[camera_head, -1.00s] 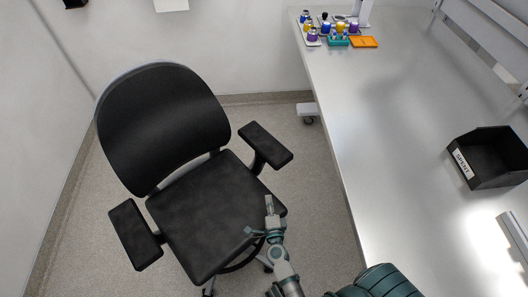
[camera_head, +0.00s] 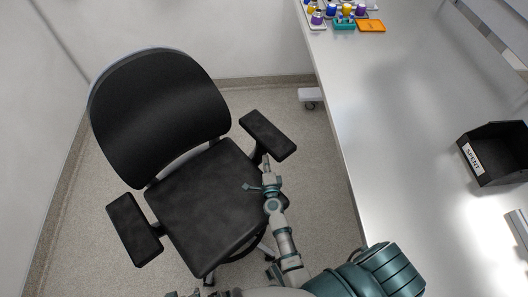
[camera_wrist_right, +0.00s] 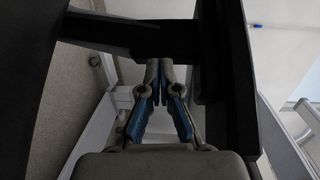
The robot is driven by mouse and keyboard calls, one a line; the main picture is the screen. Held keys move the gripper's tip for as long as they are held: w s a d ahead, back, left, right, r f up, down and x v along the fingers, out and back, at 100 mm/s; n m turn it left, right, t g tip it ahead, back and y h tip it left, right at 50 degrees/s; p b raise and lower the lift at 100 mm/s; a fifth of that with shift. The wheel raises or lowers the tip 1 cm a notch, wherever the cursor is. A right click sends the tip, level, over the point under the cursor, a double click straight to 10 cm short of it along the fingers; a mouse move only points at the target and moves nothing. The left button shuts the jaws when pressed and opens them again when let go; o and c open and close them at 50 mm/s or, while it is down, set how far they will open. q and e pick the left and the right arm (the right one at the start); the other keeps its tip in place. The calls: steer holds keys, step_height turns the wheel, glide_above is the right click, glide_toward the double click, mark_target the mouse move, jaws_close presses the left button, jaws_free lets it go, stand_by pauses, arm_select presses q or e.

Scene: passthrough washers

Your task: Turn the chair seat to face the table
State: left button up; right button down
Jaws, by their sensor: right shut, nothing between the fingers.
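The black office chair (camera_head: 200,205) stands left of the table (camera_head: 400,150). Its backrest (camera_head: 160,110) is at the upper left and its seat front points to the lower right, angled partly toward the table. My right gripper (camera_head: 266,160) is shut and empty, at the seat's right side by the post under the right-hand armrest (camera_head: 267,135). In the right wrist view the shut fingers (camera_wrist_right: 158,68) are close to the dark armrest support (camera_wrist_right: 165,40); whether they touch is unclear. At the bottom edge of the head view, only a sliver of what looks like my left gripper (camera_head: 183,294) shows.
The table's left edge runs close to the chair's right-hand armrest. A black bin (camera_head: 495,155) labelled SPENT, colourful small items (camera_head: 340,12) and an orange tray (camera_head: 371,25) are on the table. Walls stand behind and left of the chair. Bare floor shows around it.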

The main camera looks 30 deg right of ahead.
arm_select(q)
steer(key=shift+w+d+r+t+b, duration=0.15)
steer(key=shift+w+t, duration=0.1)
steer(key=shift+w, duration=0.2)
steer(key=shift+w+d+t+b, duration=0.1)
steer(key=shift+w+d+t, duration=0.15)
steer(key=shift+w, duration=0.2)
steer(key=shift+w+d+r+t+b, duration=0.1)
steer(key=shift+w+t, duration=0.2)
steer(key=shift+w, duration=0.15)
arm_select(e)
steer(key=shift+x, duration=2.35)
steer(key=shift+w+d, duration=0.1)
